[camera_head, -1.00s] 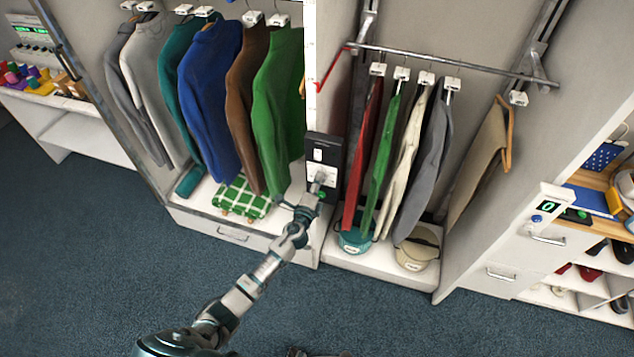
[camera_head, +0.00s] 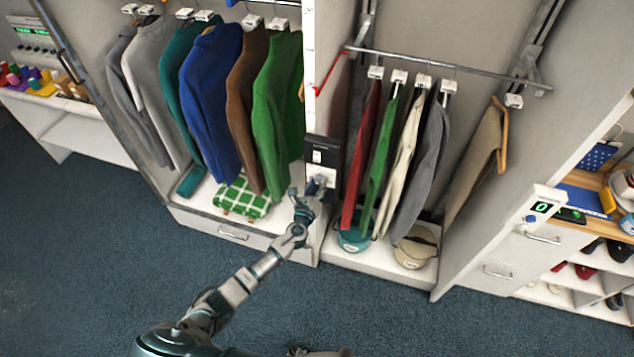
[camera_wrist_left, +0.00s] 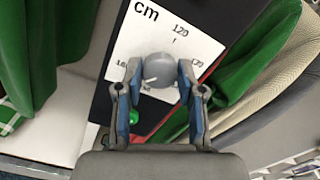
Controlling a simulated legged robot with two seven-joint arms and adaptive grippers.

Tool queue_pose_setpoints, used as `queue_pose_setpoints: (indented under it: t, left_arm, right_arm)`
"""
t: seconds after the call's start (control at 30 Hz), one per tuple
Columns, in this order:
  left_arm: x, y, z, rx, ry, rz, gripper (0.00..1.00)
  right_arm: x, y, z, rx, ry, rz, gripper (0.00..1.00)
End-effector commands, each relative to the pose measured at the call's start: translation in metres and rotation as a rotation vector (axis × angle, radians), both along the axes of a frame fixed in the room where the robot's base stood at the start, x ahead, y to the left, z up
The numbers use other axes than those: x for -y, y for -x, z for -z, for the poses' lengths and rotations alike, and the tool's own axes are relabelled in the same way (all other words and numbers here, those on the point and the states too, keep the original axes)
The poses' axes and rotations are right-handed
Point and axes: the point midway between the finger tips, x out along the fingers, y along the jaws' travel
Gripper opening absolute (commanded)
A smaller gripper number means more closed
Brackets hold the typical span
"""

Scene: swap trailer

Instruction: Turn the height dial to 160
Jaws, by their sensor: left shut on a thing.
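The height dial (camera_wrist_left: 157,70) is a grey round knob on a white scale plate (camera_wrist_left: 192,45) marked "cm". A small pale mark shows on the knob's lower left. The scale reads 120 at the upper right; a partly covered number at the left looks like 160, and others are partly hidden. The plate sits on a dark panel (camera_head: 323,143) between the two wardrobe bays in the head view. My left gripper (camera_wrist_left: 158,80) is shut on the dial, one blue-padded finger on each side. It also shows at the panel in the head view (camera_head: 314,188).
A green button (camera_wrist_left: 133,117) is on the panel by the left finger. Hanging garments flank the panel, including a green sweater (camera_head: 277,110) and a red garment (camera_head: 361,155). A metal rail (camera_head: 445,66) crosses the right bay. The blue floor (camera_head: 90,260) is open.

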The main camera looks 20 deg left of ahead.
Motion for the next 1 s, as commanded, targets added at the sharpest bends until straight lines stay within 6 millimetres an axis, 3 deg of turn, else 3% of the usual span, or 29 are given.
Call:
queue_pose_setpoints:
  t: [0.03, 0.5, 1.0]
  left_arm:
    - [0.001, 0.003, 0.007, -0.014, -0.044, 0.004, 0.03]
    - [0.002, 0.003, 0.008, -0.002, -0.377, 0.005, 0.04]
    - [0.002, 0.003, 0.008, 0.004, -0.472, 0.005, 0.04]
  right_arm:
    - [0.0, 0.0, -0.003, 0.0, 0.0, 0.0, 0.4]
    - [0.0, 0.0, -0.017, 0.001, 0.0, 0.0, 0.4]
    - [0.0, -0.001, -0.02, 0.001, 0.0, 0.0, 0.4]
